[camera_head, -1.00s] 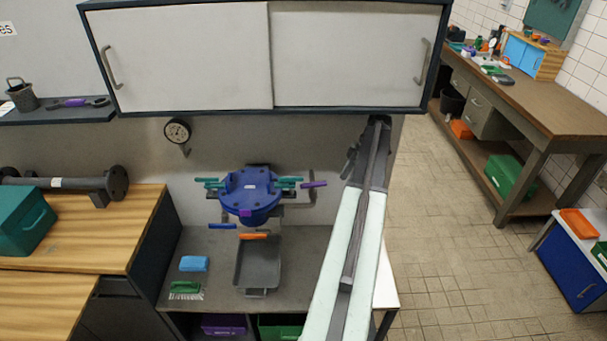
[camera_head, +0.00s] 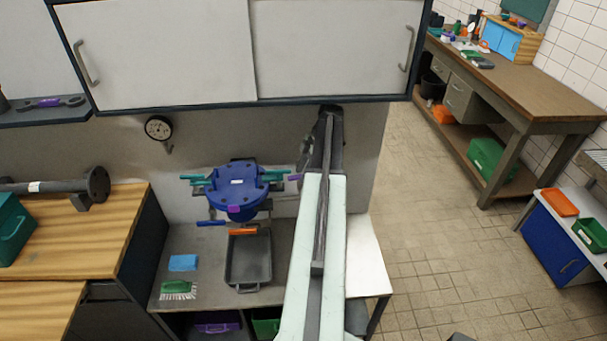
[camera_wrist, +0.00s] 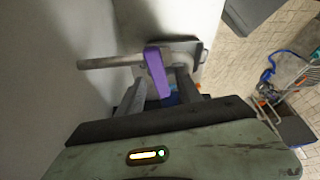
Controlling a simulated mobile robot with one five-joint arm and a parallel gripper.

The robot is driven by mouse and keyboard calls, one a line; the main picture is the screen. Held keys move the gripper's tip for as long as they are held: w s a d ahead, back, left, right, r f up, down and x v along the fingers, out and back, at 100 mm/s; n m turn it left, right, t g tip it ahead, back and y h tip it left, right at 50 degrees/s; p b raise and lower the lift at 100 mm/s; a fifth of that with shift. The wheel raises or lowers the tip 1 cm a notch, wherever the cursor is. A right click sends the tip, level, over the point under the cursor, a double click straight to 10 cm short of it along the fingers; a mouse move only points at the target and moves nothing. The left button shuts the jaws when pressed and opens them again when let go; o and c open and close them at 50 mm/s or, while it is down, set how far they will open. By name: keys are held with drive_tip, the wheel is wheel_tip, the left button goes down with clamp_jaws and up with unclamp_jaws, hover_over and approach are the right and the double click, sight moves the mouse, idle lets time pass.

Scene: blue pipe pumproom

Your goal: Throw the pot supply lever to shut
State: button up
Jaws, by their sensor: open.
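A blue pot (camera_head: 237,188) with a bolted lid stands against the back wall of the bench. A purple lever (camera_head: 295,177) sticks out at its right side, on a grey pipe; the wrist view shows this lever (camera_wrist: 156,73) large and close. My gripper (camera_wrist: 158,90) is open, with one finger on each side of the lever's near end; I cannot tell whether they touch it. In the head view my gripper (camera_head: 306,158) is just above and right of the lever, partly hidden by my arm. I see no label that tells which lever is the pot supply.
Teal handles (camera_head: 194,179), a blue handle (camera_head: 210,223) and an orange handle (camera_head: 243,231) surround the pot. A grey tray (camera_head: 248,262), a blue sponge (camera_head: 183,263) and a green brush (camera_head: 177,287) lie in front. A white cupboard (camera_head: 160,50) overhangs.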

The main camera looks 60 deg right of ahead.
drive_tip(key=shift+f, duration=0.55)
drive_tip(key=shift+r, duration=0.1)
clamp_jaws()
drive_tip(key=shift+a+m+h, duration=0.2)
drive_tip(key=shift+m+h, duration=0.2)
drive_tip(key=shift+m, duration=0.5)
drive_tip(key=shift+d+m+t, duration=0.1)
drive_tip(key=shift+m+t, duration=0.2)
unclamp_jaws()
